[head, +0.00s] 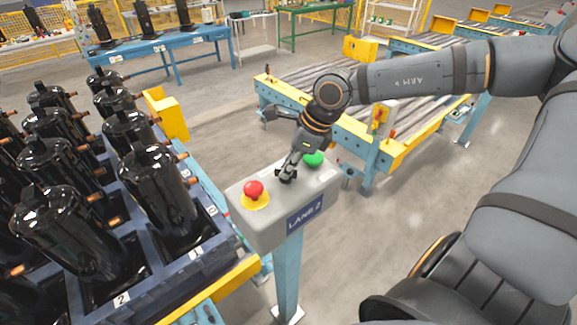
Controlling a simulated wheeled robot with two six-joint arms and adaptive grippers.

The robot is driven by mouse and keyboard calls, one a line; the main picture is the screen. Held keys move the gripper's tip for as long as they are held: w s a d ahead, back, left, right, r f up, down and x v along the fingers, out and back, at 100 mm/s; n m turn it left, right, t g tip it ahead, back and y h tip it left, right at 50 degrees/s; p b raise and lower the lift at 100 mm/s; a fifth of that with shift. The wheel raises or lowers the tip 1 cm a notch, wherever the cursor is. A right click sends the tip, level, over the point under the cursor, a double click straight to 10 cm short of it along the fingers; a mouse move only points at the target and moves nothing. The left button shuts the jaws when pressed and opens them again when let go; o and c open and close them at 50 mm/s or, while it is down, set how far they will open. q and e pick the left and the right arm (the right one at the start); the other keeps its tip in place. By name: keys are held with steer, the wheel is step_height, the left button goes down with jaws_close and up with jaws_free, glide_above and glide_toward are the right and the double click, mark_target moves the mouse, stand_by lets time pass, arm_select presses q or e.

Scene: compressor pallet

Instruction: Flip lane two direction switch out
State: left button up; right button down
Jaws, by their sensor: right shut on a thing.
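The grey control box (262,222) labelled "LANE 2" (305,216) stands on a blue post in the middle of the head view. A red mushroom button (253,188) on a yellow base is at its left, and a green button (314,159) is at its right. My right gripper (287,173) reaches down to the top of the box between the two buttons. Its fingers are shut on the small black direction switch there. The fingers largely hide the switch, so its setting cannot be told. My left gripper is not in view.
A blue rack (192,268) of black compressors stands close at the left of the box. Roller conveyors with a yellow-edged frame (402,150) lie behind and to the right. Blue workbenches (165,48) are at the back. Open floor (375,215) lies right of the post.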

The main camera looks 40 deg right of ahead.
steer(key=shift+n, duration=0.5)
steer(key=c, duration=1.4)
jaws_free()
steer(key=shift+r, duration=0.15)
step_height(320, 180, up, 10)
steer(key=shift+f, duration=0.15)
steer(key=shift+w, duration=0.1)
